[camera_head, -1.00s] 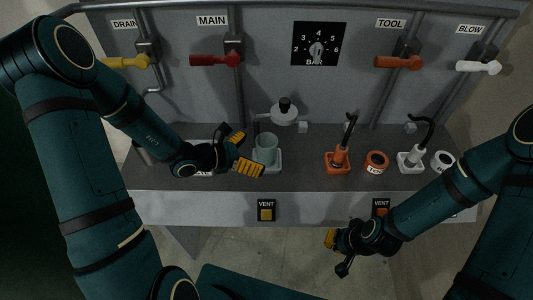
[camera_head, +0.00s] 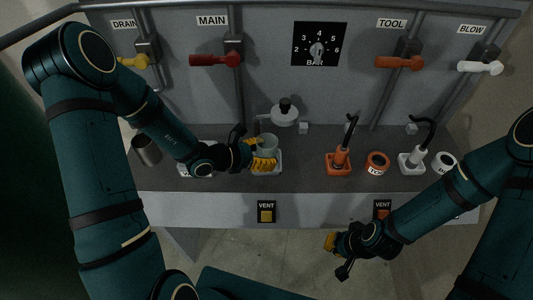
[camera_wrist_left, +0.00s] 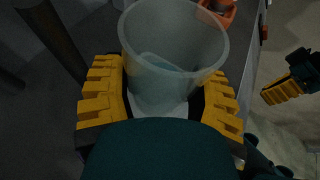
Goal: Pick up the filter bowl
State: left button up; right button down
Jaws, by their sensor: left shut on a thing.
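The filter bowl (camera_head: 268,142) is a translucent pale green cup, standing upright at its white tray (camera_head: 279,166) on the grey shelf. My left gripper (camera_head: 262,158) is shut on the bowl. In the left wrist view the bowl (camera_wrist_left: 172,45) stands between the yellow pads of the left gripper (camera_wrist_left: 160,100), one on each side. The bowl's lower part is hidden by the fingers, so I cannot tell whether it touches the tray. My right gripper (camera_head: 337,254) is empty in front of the shelf, its fingers apart.
A filter head (camera_head: 284,115) with a black knob is on the panel just behind the bowl. A grey metal cup (camera_head: 146,150) stands left. An orange oiler (camera_head: 339,160), an orange ring (camera_head: 376,163) and a white oiler (camera_head: 412,158) stand right. VENT buttons (camera_head: 266,214) line the front face.

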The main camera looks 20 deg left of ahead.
pick_arm(q)
jog(key=shift+r, duration=0.1)
